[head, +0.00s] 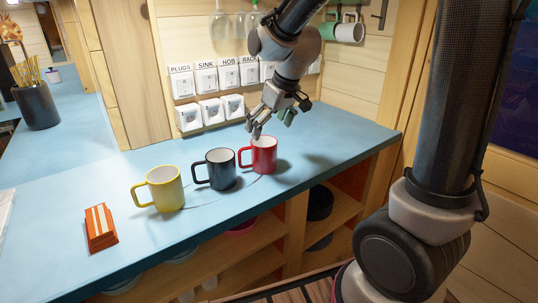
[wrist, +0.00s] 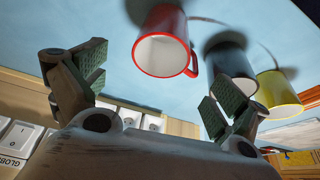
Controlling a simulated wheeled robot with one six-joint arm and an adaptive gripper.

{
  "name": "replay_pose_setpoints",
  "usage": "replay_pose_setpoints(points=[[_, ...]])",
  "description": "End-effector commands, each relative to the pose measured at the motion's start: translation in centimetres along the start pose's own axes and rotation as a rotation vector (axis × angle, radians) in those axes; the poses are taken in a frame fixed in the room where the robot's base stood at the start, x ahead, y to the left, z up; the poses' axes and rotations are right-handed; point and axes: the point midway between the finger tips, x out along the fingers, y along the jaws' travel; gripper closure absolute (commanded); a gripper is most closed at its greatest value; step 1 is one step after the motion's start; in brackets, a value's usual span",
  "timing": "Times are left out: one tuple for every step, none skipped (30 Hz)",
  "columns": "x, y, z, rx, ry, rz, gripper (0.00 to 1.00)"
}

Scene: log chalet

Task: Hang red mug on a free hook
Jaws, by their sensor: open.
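The red mug (head: 264,155) stands upright on the blue counter, its handle to the left. My gripper (head: 271,124) is open and empty, just above and behind this mug in the head view. In the wrist view, the red mug (wrist: 163,45) shows its white inside beyond my spread green-padded fingers (wrist: 155,88), with its handle to the right. It appears apart from the fingers. On the wall at the upper right, a green mug and a white mug (head: 349,32) hang. A dark hook (head: 381,14) with nothing on it shows to their right.
A black mug (head: 221,169) stands close to the left of the red mug, then a yellow mug (head: 166,188). An orange striped block (head: 100,228) lies on the counter (head: 60,180). Labelled switches (head: 206,80) line the wall behind. Glasses (head: 219,28) hang above.

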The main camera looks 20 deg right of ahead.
Motion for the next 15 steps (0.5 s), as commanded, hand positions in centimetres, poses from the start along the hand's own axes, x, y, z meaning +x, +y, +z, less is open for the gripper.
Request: replay_pose_setpoints(points=[[0.7,0.0,0.1,0.0,-0.004,-0.001,0.03],[1.1,0.0,0.1,0.0,-0.005,-0.001,0.03],[1.6,0.0,0.1,0.0,-0.004,0.0,0.03],[2.0,0.0,0.1,0.0,-0.004,0.0,0.03],[2.4,0.0,0.2,0.0,-0.005,-0.001,0.03],[2.9,0.0,0.2,0.001,-0.005,-0.001,0.03],[3.5,0.0,0.2,0.001,-0.006,-0.001,0.03],[4.0,0.0,0.3,0.002,-0.006,-0.001,0.03],[4.7,0.0,0.3,0.002,-0.006,-0.001,0.03],[5.1,0.0,0.3,0.002,-0.007,-0.001,0.03],[5.5,0.0,0.2,0.002,-0.005,-0.001,0.03],[6.0,0.0,0.2,0.001,-0.005,-0.001,0.03],[6.2,0.0,0.2,0.001,-0.005,-0.001,0.03],[6.4,0.0,0.2,0.001,-0.004,0.0,0.03],[6.6,0.0,0.2,0.0,-0.003,0.0,0.03]])
